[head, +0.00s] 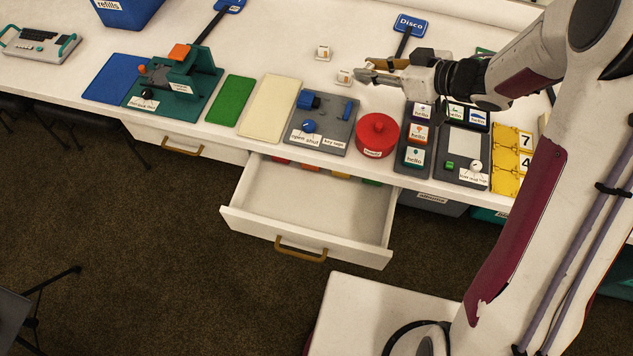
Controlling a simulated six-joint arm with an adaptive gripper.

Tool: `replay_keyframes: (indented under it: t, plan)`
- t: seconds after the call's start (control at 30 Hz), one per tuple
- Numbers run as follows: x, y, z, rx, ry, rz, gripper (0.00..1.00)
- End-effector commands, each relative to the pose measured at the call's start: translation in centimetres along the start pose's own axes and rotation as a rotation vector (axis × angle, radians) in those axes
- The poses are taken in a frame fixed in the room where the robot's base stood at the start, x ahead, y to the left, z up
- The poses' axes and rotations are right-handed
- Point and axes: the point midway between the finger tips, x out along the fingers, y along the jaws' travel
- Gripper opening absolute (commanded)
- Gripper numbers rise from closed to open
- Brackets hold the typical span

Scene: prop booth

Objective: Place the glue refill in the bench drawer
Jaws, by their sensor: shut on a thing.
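My gripper (370,72) is above the bench top, reaching in from the right. It is shut on a small tan, stick-like thing (382,62), which looks like the glue refill; the fingers partly hide it. A small white block with an orange mark (344,77) is just left of the fingertips, and a similar block (323,53) sits farther back. I cannot tell whether the nearer block touches the fingers. The bench drawer (310,205) is pulled out below the front edge, with a brass handle. Its front floor is bare, and several coloured pieces show at its back.
A red round pot (376,135), a grey switch panel (322,122) and cream mat (272,107) line the bench front. A second drawer (185,142) at left is shut. A blue refills bin (125,12) stands back left. A Disco sign (411,24) stands behind my gripper.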

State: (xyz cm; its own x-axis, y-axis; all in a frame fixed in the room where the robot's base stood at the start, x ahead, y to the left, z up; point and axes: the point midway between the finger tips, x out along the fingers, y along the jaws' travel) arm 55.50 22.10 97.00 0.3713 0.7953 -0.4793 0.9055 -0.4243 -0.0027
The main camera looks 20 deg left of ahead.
Motion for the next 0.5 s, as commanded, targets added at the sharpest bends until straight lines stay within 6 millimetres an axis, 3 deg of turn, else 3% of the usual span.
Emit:
replay_keyframes:
  t: [0.2,0.5]
  plan:
    - [-1.2,-7.3,1.2,-0.08,-0.001,-0.15,0.04]
    - [-3.2,-14.0,2.5,-0.156,-0.001,-0.286,0.04]
